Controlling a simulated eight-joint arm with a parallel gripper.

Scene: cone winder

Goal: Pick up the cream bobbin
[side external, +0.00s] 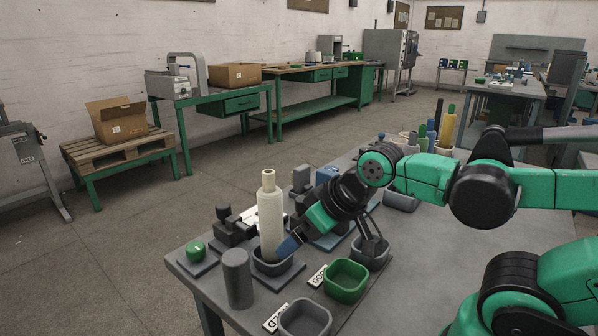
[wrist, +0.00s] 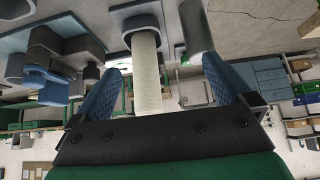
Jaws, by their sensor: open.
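The cream bobbin (side external: 270,215) stands upright in a dark grey round-cornered holder (side external: 272,266) near the table's left end. My gripper (side external: 289,243) reaches in from the right, low beside the bobbin, with a blue finger near its lower part. In the wrist view the bobbin (wrist: 147,70) lies between the two blue fingers of my open gripper (wrist: 163,88), nearer the left one. A gap shows on the right side. Whether the left finger touches the bobbin is not clear. The bobbin's end towards my palm is hidden by the gripper body.
A dark grey cylinder (side external: 237,278) and a green button (side external: 195,249) stand left of the holder. A green bin (side external: 346,280) and a grey bin (side external: 305,319) sit in front. Several coloured bobbins stand at the back. The table's right part is clear.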

